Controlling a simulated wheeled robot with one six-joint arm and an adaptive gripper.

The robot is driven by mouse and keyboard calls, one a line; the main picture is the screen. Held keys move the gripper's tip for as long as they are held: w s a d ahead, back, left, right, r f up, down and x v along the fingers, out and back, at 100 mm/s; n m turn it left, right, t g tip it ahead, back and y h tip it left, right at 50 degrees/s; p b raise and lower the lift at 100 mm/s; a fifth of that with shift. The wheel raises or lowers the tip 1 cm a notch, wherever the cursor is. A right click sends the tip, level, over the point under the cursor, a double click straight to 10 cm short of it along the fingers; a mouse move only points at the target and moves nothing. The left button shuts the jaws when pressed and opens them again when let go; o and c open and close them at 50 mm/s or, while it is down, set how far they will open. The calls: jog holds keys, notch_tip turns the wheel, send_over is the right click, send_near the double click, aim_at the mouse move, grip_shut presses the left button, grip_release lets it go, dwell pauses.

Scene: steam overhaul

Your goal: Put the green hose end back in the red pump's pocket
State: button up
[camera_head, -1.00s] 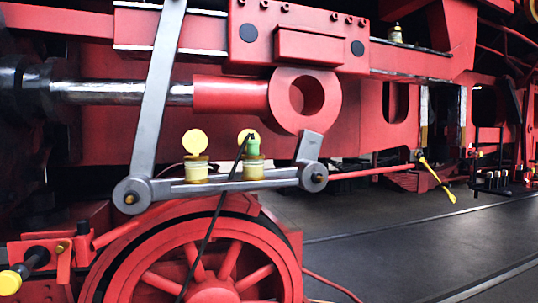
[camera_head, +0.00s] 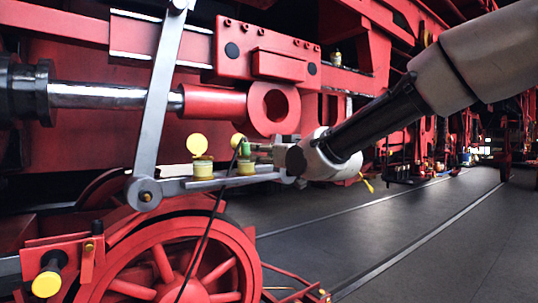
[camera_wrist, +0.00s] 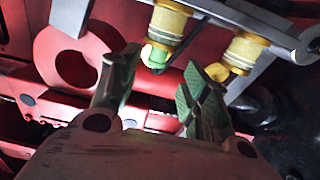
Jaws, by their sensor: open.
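The green hose end (camera_head: 246,148) sits at the right-hand oiler cup (camera_head: 246,167), which is yellow and white with its yellow lid raised. A thin black hose (camera_head: 207,235) runs from it down across the red wheel. My gripper (camera_head: 262,150) reaches in from the right, close beside the hose end. In the wrist view, my gripper (camera_wrist: 160,80) has its two fingers spread, with the green hose end (camera_wrist: 157,56) showing beyond the gap between them. It does not grip it. I cannot identify the red pump or its pocket with certainty.
A second oiler cup (camera_head: 201,168) with a raised yellow lid stands to the left on the same grey rod (camera_head: 172,187). A red ring-ended part (camera_head: 288,122) is just above my gripper. The dark floor (camera_head: 400,235) at the right is clear.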

aim_at(249, 151)
jog(key=shift+x, duration=4.35)
jog(key=shift+o, duration=0.7)
jog(key=c, duration=0.6)
jog(key=shift+o, duration=0.2)
jog(key=o, duration=0.5)
jog(key=shift+c, duration=0.2)
